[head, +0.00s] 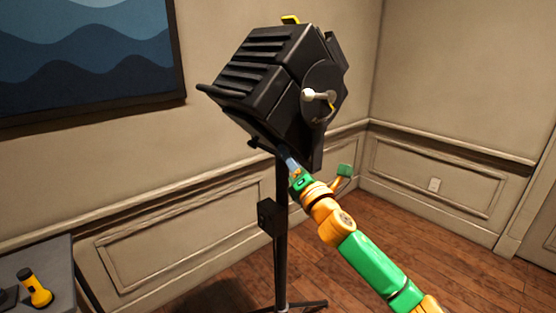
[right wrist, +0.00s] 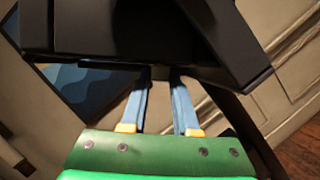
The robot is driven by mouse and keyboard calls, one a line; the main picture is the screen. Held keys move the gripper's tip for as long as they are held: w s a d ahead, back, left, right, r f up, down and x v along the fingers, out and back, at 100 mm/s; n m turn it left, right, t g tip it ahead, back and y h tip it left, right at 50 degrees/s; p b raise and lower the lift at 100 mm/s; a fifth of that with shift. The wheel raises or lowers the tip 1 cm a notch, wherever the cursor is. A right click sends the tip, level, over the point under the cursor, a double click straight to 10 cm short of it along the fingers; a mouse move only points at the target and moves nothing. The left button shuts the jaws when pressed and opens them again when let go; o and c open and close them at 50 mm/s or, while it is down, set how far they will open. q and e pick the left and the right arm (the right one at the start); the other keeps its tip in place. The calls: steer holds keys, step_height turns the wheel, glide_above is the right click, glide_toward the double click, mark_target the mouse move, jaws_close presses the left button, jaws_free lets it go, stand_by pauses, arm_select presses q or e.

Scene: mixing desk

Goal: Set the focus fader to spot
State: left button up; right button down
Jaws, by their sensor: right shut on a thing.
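A black stage lamp (head: 275,85) sits tilted on a dark stand (head: 281,240). My right gripper (head: 287,157) reaches up to the lamp's underside from the lower right. In the right wrist view its two blue fingers (right wrist: 160,82) meet the lamp's dark lower edge, a small gap between them. They are shut on a small dark part there, which I take to be the focus fader; it is mostly hidden by the fingertips and shadow. No spot or flood marking can be read. My left gripper is not in view.
A pale knob with a yellow piece (head: 318,96) is on the lamp's side. A black box (head: 267,216) is on the stand. A grey table (head: 55,262) with a yellow torch (head: 37,290) stands at lower left. Panelled walls are behind; wooden floor is clear at right.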

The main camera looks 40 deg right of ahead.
steer(key=shift+f, duration=0.25)
steer(key=c, duration=0.6)
jaws_free()
steer(key=shift+d, duration=0.1)
steer(key=shift+c, duration=0.2)
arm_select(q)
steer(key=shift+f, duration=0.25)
arm_select(e)
steer(key=shift+d, duration=0.1)
arm_select(q)
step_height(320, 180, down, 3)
steer(key=b, duration=0.3)
arm_select(e)
steer(key=v, duration=0.7)
